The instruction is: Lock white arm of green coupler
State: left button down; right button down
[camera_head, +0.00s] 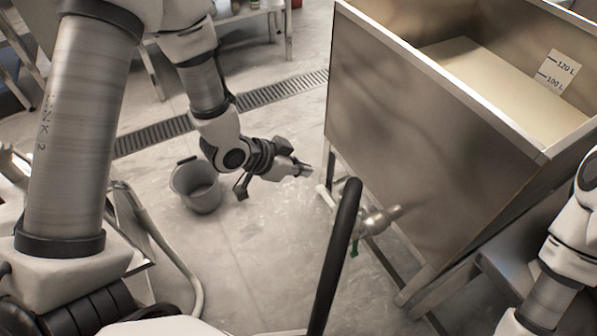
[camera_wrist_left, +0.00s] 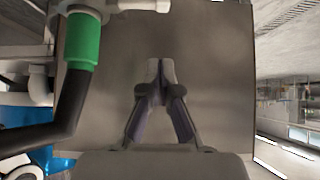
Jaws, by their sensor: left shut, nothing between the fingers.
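The green coupler (camera_wrist_left: 83,42) sits at the end of a black hose at the upper left of the left wrist view. Only a small green part (camera_head: 354,248) shows in the head view, partly behind the hose. Pale white pieces stick out beside the coupler (camera_wrist_left: 39,86) and above it (camera_wrist_left: 145,5); I cannot tell for sure which is the white arm. My left gripper (camera_head: 305,170) is shut and empty, apart from the coupler, near the tank's front left side. Its closed fingertips (camera_wrist_left: 153,68) show to the right of the coupler. My right gripper is out of view.
A large metal tank (camera_head: 430,140) holds pale liquid. A metal valve (camera_head: 382,217) projects from its lower front. The black hose (camera_head: 337,250) rises in front. A grey bucket (camera_head: 198,190) stands on the floor left of my gripper. A drain grate (camera_head: 150,134) crosses the floor.

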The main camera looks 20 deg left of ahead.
aim_at(326, 196)
pick_arm(q)
jog(key=w+d+f+b, duration=0.2)
jog(key=w+f, duration=0.1)
jog(key=f, duration=0.5)
jog(key=shift+d+f, duration=0.15)
jog(key=shift+d, duration=0.1)
